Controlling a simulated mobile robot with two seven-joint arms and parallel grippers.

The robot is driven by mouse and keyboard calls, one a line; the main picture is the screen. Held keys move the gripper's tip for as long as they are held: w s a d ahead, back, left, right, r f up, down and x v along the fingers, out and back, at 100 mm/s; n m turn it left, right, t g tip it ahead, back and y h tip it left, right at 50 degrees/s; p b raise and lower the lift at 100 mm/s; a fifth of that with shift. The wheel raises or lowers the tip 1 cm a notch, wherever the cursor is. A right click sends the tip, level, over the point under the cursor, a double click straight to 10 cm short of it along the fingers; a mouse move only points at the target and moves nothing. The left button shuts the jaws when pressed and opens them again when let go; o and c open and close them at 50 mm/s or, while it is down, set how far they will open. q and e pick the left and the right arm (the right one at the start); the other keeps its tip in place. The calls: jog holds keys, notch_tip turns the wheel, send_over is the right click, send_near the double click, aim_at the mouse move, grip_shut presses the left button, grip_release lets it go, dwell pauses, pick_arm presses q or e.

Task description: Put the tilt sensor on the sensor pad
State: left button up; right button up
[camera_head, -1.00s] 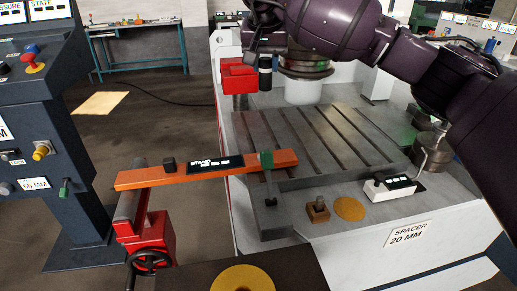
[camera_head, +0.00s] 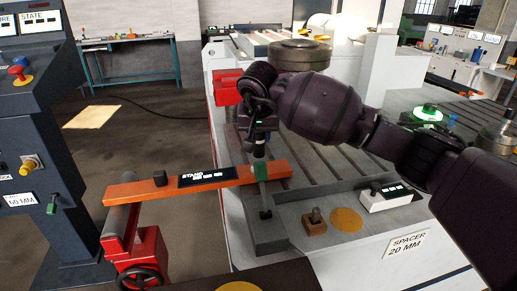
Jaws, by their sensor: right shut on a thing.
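My right gripper (camera_head: 259,136) points down at the right end of the orange bar (camera_head: 140,190), just above or beside a green block (camera_head: 261,171). It is shut on a small dark piece (camera_head: 259,150), which looks like the tilt sensor. The piece is mostly hidden by the fingers, and I cannot tell whether it touches the bar. The bar carries a black display plate marked STAND (camera_head: 205,177) and a small black block (camera_head: 160,179). I cannot tell for sure which surface is the sensor pad. My left gripper is not in view.
A red stand with a handwheel (camera_head: 140,250) is under the bar's left end. On the grey machine bed are a brown block with a peg (camera_head: 314,225), a yellow disc (camera_head: 346,219) and a white display box (camera_head: 388,198). A dark control console (camera_head: 45,120) stands at left.

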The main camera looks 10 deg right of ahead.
aim_at(259, 148)
notch_tip(259, 148, down, 4)
jog(key=shift+r, duration=0.2)
jog(key=shift+f, duration=0.35)
jog(key=shift+b, duration=0.3)
jog(key=o, duration=0.5)
jog(key=shift+f, duration=0.1)
jog(key=o, duration=0.4)
jog(key=shift+o, duration=0.2)
